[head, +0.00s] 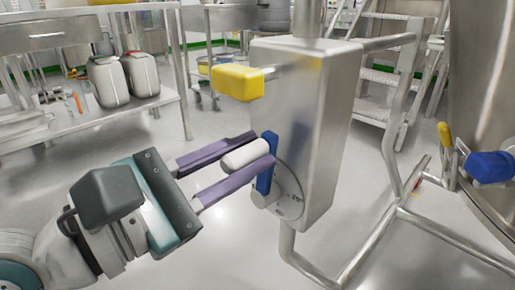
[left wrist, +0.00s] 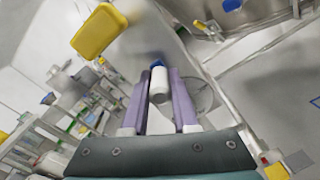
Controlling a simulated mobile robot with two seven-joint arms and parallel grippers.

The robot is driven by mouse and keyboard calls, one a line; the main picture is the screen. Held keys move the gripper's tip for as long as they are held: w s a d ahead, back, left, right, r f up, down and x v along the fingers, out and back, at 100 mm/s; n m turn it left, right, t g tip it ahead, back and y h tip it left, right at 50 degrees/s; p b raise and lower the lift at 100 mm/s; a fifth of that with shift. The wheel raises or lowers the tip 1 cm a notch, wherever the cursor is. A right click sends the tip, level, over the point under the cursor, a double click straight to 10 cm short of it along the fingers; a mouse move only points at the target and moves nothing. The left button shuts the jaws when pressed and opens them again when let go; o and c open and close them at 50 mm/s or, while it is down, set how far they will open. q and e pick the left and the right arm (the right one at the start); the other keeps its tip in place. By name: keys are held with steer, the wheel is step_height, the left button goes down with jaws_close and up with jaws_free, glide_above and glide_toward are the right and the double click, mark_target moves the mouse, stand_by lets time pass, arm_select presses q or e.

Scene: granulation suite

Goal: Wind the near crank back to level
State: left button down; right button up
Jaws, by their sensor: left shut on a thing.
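The near crank has a blue arm (head: 267,163) and a white cylindrical handle (head: 245,154). It sits on a round marked dial (head: 287,196) on the side of a steel box (head: 312,125). In the head view the blue arm stands roughly upright, with the handle sticking out toward my left gripper (head: 247,155). The gripper's two purple fingers lie on either side of the white handle and are shut on it. In the left wrist view the handle (left wrist: 159,84) shows between the fingers. My right gripper is out of view.
A yellow block-shaped handle (head: 238,82) juts from the box above my gripper. Steel pipe rails (head: 398,150) run at the right, near a vessel with another blue part (head: 490,165). A steel table (head: 150,108) with white jugs stands at the back left.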

arm_select(q)
steer(key=shift+w+a+r+b, duration=0.1)
steer(key=shift+w+a+b, duration=0.2)
steer(key=shift+b, duration=0.15)
steer(key=shift+w+a, duration=0.1)
steer(key=c, duration=0.7)
jaws_free()
steer(key=p+v, duration=0.1)
steer(key=v, duration=0.9)
